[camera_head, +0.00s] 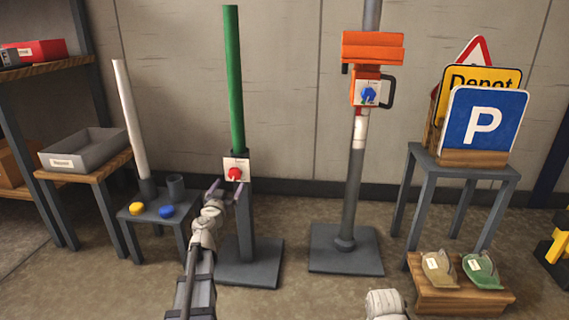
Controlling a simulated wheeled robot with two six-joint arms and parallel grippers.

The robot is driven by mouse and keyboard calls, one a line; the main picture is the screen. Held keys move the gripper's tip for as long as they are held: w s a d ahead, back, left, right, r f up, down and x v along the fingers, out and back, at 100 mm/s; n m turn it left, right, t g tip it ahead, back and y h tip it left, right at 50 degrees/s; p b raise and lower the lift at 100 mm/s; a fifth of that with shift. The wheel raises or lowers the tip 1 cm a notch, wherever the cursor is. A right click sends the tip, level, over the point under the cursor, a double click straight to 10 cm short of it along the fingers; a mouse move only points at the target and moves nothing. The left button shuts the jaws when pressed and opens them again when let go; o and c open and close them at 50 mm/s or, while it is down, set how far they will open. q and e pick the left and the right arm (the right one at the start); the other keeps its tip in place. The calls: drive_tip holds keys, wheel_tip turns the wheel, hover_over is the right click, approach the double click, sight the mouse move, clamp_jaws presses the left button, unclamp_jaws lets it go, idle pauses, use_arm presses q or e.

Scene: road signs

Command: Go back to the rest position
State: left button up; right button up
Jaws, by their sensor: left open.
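My left gripper (226,190) is open and empty. It is in front of the left stand, just below and left of the red knob (234,174) on its white plate. I cannot tell whether it touches the stand. A green pole (234,80) stands upright in that stand, above its dark base (250,270). Only a pale part of my right arm shows at the bottom edge, right of the middle; its gripper jaws are not visible.
A second stand (346,262) carries an orange clamp (373,48) with a blue knob (369,95). A small table (140,214) holds a white pole (130,120) and two knobs. Road signs (484,125) stand on a right table (425,160). Floor shows between the stands.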

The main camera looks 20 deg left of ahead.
use_arm(q)
drive_tip(key=shift+d, duration=0.1)
drive_tip(key=s+d+m+g+h+p, duration=0.25)
drive_tip(key=d+m+h+p, duration=0.2)
drive_tip(key=d, duration=1.25)
drive_tip(key=s+d+m+g+h+p, duration=0.1)
drive_tip(key=d+m+g+h+p, duration=0.35)
drive_tip(key=d, duration=1.15)
drive_tip(key=s+d+f+n+g+y+p, duration=0.1)
drive_tip(key=s+d+g+p, duration=0.4)
drive_tip(key=s, duration=0.5)
drive_tip(key=s+d+f+n+g+y+p, duration=0.15)
drive_tip(key=s+d+g+p, duration=0.35)
drive_tip(key=s, duration=0.5)
drive_tip(key=s+a+r+y+p, duration=0.2)
drive_tip(key=s+r+y+p, duration=0.15)
drive_tip(key=s, duration=0.25)
wheel_tip(320, 180, up, 36)
drive_tip(key=n+p, duration=0.1)
drive_tip(key=p, duration=3.5)
drive_tip(key=shift+d+g, duration=0.25)
drive_tip(key=shift+g, duration=0.15)
